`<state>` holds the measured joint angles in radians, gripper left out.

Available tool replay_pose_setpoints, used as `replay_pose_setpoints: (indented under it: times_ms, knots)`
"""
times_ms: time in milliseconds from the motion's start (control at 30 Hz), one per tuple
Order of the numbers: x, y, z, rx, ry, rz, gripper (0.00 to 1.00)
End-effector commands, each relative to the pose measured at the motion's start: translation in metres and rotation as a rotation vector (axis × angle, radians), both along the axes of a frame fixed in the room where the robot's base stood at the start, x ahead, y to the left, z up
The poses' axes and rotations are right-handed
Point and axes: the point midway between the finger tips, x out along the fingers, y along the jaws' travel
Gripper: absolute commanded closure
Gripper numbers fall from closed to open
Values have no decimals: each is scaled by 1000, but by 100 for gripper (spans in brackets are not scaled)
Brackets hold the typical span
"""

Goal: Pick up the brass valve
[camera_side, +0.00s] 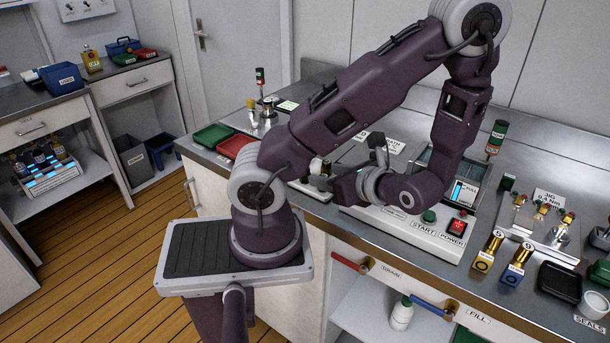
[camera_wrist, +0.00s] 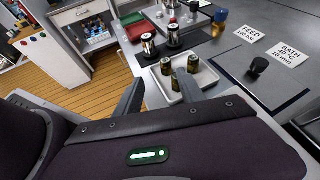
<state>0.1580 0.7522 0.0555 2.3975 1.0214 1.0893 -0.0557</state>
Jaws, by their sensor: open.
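My gripper (camera_wrist: 158,82) is open, its two dark fingers apart at either side of a white tray (camera_wrist: 157,99) in the wrist view. Several small dark bottles (camera_wrist: 179,80) stand in that tray, beyond the fingertips. In the side view my gripper (camera_side: 347,186) hangs over the front part of the bench, left of the START panel. Two brass fittings with white rings (camera_side: 490,250) (camera_side: 515,266) stand on the bench at right. Brass ends also show at the red DRAIN handle (camera_side: 349,262) and blue FILL handle (camera_side: 430,306). I cannot tell which is the brass valve.
The control panel (camera_side: 405,228) with START and POWER buttons is right of my gripper. Green (camera_side: 212,136) and red (camera_side: 234,146) trays lie at the bench's left end. A metal fixture (camera_side: 538,228) and a black tray (camera_side: 559,282) occupy the right.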

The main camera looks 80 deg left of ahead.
Motion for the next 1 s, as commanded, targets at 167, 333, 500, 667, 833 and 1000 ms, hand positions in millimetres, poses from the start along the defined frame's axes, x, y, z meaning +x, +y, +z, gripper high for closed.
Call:
replay_pose_setpoints:
  times_ms: [167,333,500,667,833,1000]
  knots:
    - [-2,18,-12,26,88,-64,54]
    - [-16,50,-27,23,89,-59,54]
    - [-23,69,-36,24,84,-61,54]
    - [-31,96,-51,21,85,-57,54]
    - [-37,111,-57,22,81,-61,54]
    - [-37,112,-57,22,80,-62,54]
